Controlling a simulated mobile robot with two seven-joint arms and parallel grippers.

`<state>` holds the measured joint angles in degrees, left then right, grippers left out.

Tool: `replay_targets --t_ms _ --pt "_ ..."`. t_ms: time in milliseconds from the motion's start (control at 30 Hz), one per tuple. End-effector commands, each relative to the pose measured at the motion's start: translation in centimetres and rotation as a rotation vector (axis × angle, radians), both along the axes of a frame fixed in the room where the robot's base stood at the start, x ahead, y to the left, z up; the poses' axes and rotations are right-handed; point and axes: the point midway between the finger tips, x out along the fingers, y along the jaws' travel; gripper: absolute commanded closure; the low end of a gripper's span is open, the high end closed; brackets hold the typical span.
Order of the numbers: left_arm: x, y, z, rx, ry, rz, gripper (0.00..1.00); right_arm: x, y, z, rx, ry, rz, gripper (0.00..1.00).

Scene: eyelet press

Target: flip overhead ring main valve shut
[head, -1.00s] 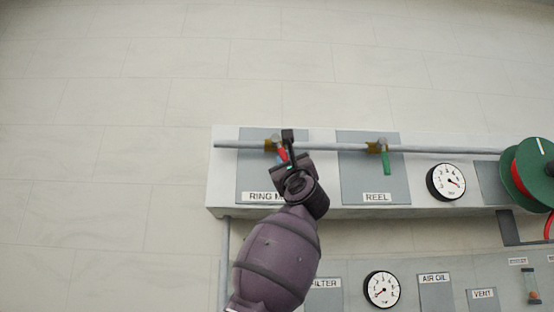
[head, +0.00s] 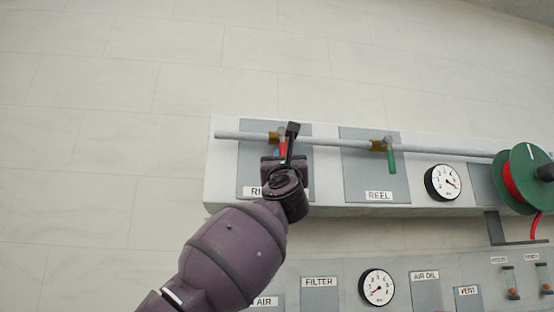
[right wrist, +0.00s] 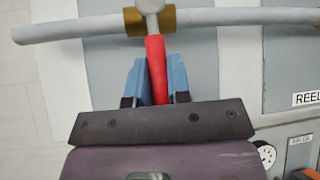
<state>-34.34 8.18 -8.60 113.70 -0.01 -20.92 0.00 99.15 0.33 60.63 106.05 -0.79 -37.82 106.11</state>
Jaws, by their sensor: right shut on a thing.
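The ring main valve's brass body (head: 275,138) sits on the overhead grey pipe, above a label partly hidden by my arm. Its red handle (head: 283,149) hangs down from the pipe; only a sliver shows in the head view. In the right wrist view the red handle (right wrist: 156,68) hangs nearly straight below the brass body (right wrist: 170,20). My right gripper (right wrist: 158,80) has its blue fingers on both sides of the handle and is shut on it; the gripper also shows in the head view (head: 287,150). My left gripper is not in view.
The reel valve's green handle (head: 391,161) hangs from the same pipe (head: 340,143), to the right. A gauge (head: 442,182) and a green hose reel (head: 525,178) are farther right. A lower panel with a gauge (head: 378,287) runs below. The wall at left is bare.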

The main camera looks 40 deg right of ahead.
Motion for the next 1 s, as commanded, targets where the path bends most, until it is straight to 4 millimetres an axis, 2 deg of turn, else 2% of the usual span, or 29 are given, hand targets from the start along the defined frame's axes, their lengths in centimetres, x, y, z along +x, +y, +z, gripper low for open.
replay_targets --t_ms 233,667,700,800,833,1000 --pt "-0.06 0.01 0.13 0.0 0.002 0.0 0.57 -0.69 0.14 0.13 0.036 -0.026 0.003 1.0" --pt "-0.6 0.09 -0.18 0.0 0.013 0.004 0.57 -0.81 0.11 0.15 0.042 -0.03 0.004 1.0" --pt "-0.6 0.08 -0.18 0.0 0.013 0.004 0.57 -0.81 0.11 0.15 0.041 -0.03 0.004 0.76" --pt "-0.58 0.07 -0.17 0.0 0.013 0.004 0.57 -0.81 0.1 0.13 0.041 -0.03 0.004 0.61" --pt "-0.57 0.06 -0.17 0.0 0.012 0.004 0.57 -0.8 0.09 0.12 0.041 -0.03 0.002 0.57" --pt "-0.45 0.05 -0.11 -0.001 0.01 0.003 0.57 -0.8 0.06 0.07 0.041 -0.029 0.001 0.57"
